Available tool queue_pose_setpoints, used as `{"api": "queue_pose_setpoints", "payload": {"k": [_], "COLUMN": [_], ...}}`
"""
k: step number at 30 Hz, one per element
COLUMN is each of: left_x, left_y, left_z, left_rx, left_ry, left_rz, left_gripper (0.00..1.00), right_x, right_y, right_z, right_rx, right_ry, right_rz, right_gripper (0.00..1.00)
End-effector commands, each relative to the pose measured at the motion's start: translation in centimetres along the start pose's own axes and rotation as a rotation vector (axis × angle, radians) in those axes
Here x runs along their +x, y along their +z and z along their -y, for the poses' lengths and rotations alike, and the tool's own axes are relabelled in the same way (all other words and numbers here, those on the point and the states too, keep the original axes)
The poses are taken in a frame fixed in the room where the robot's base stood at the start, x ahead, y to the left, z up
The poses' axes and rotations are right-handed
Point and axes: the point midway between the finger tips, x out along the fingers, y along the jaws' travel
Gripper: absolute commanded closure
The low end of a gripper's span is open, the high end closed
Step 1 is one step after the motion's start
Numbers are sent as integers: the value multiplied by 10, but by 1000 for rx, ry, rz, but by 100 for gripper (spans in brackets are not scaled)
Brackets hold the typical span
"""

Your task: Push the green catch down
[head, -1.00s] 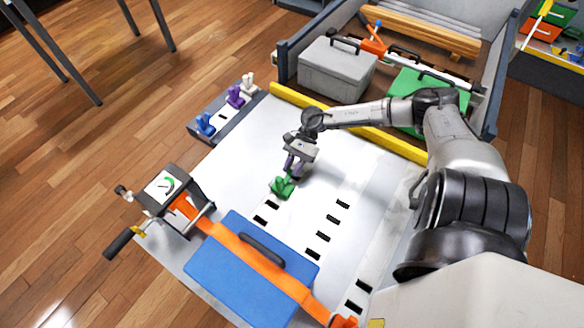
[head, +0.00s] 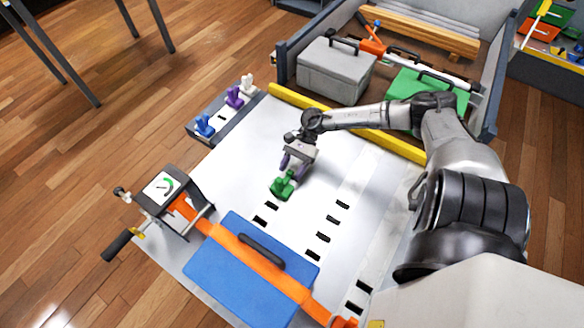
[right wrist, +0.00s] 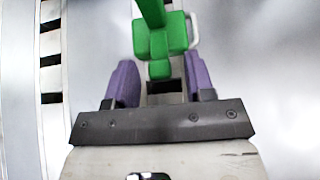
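The green catch (head: 282,187) stands on the pale deck (head: 235,165), in line with a row of dark slots. My right gripper (head: 293,168) is just above and behind it, with purple fingers spread. A dark slot shows between the fingers, right by the catch. I cannot tell whether the catch is fully seated. My left gripper is not in view.
A blue case (head: 235,275) under an orange strap (head: 262,265) lies in front. A tensioner with a dial (head: 163,187) stands to the left. A rack (head: 225,122) holds blue, purple and white catches. A yellow bar (head: 310,107) edges the deck, with a grey toolbox (head: 336,70) behind.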

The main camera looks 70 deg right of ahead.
Motion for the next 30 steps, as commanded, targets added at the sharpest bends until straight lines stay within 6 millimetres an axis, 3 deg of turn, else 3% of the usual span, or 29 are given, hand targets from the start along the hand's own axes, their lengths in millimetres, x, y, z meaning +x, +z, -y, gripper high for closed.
{"api": "queue_pose_setpoints", "payload": {"k": [7, 11, 24, 30], "left_x": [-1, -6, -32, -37], "left_y": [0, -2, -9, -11], "left_z": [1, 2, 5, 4], "left_rx": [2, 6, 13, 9], "left_ry": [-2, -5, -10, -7], "left_rz": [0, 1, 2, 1], "left_gripper": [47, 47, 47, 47], "right_x": [-3, -15, -99, -124], "right_y": [0, 2, 2, 0], "right_z": [0, 0, 0, 0], "right_rx": [0, 1, 2, 1], "right_ry": [0, -1, -1, -1], "right_rz": [-1, -2, -3, -2], "right_gripper": [51, 51, 51, 51]}}
